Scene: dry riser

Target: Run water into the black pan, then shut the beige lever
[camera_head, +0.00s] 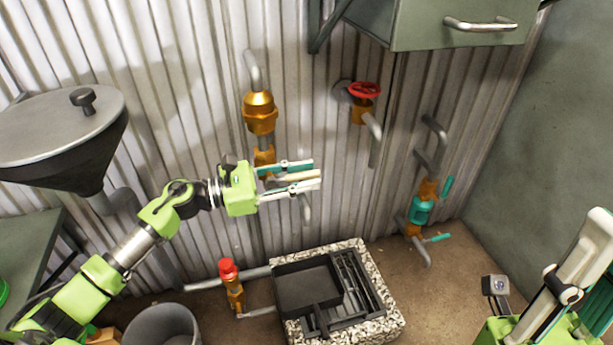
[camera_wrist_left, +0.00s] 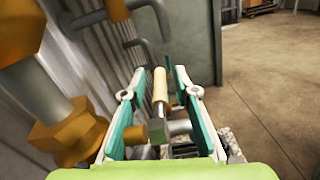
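The beige lever (camera_head: 302,176) sticks out from the brass valve (camera_head: 264,158) on the corrugated wall. My left gripper (camera_head: 316,174) is open around it, one finger on each side. In the left wrist view the lever (camera_wrist_left: 160,86) stands between the fingers (camera_wrist_left: 160,82) with gaps on both sides. A grey spout (camera_head: 306,212) hangs below the gripper. The black pan (camera_head: 308,286) lies below on a stone-rimmed drain; I see no water in it or falling. My right gripper (camera_head: 572,285) is at the lower right, partly cut off; its opening is unclear.
A red handwheel valve (camera_head: 364,90) and a teal-levered valve (camera_head: 421,211) are to the right on the wall. A red-capped valve (camera_head: 228,268) stands left of the drain. A cabinet (camera_head: 460,25) juts out above. A large funnel (camera_head: 65,135) is at left, a bucket (camera_head: 162,325) below.

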